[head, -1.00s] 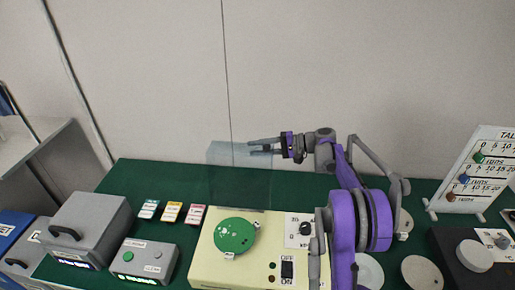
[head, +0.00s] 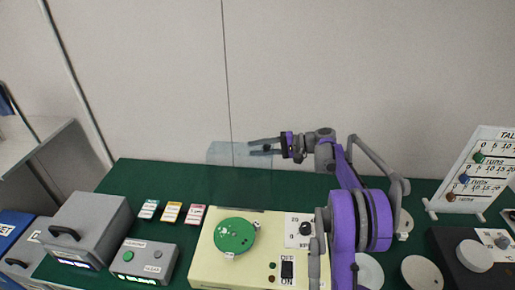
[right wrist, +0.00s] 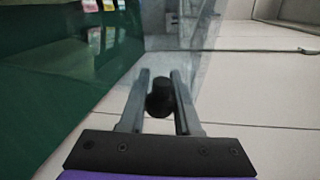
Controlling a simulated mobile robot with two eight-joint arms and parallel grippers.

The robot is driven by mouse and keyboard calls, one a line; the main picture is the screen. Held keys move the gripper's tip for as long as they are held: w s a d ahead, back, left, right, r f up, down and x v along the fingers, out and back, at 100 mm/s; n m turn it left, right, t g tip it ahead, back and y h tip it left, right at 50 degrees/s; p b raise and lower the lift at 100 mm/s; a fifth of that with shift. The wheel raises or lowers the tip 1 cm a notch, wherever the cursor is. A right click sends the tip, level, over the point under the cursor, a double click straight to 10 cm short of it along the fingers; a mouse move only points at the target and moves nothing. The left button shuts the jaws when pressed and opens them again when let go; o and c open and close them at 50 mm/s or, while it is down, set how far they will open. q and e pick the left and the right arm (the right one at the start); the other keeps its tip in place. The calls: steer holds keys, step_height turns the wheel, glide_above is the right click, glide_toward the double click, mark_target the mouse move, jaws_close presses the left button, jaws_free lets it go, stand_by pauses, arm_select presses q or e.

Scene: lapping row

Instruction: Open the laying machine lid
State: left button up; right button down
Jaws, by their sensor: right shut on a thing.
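The cream machine (head: 215,262) stands at the front middle of the green bench, with a green disc (head: 234,235) on top. Its clear lid (head: 222,153) stands raised behind the disc, its upper part showing faintly against the wall. The lid also shows as a see-through sheet in the right wrist view (right wrist: 185,40). My right gripper (head: 258,147) is at the lid's upper part. In the right wrist view its fingers (right wrist: 159,100) are shut on the lid's black knob (right wrist: 159,92). My left gripper is not in view.
A grey box with a handle (head: 90,215) and a grey control box (head: 150,262) stand to the left. Several small coloured cards (head: 171,212) lie between them and the machine. A white tally board (head: 475,175) and a black unit (head: 450,245) stand right.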

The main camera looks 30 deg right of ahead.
steer(key=shift+s+a+r+n+t+h+p, duration=0.15)
steer(key=shift+s+a+r+n+p, duration=0.1)
steer(key=shift+s+a+r+n, duration=0.4)
steer(key=shift+s+a+r+n+t+h+p, duration=0.15)
steer(key=shift+s+a+r+n+p, duration=0.15)
steer(key=shift+s+a+r, duration=0.4)
steer(key=shift+s+d+f, duration=0.1)
steer(key=shift+d+f, duration=0.05)
steer(key=shift+f, duration=0.05)
steer(key=c, duration=0.6)
jaws_free()
steer(key=v, duration=1)
steer(key=shift+s+d+b, duration=0.2)
steer(key=shift+d+b, duration=0.15)
steer(key=shift+b, duration=0.05)
steer(key=shift+r, duration=0.1)
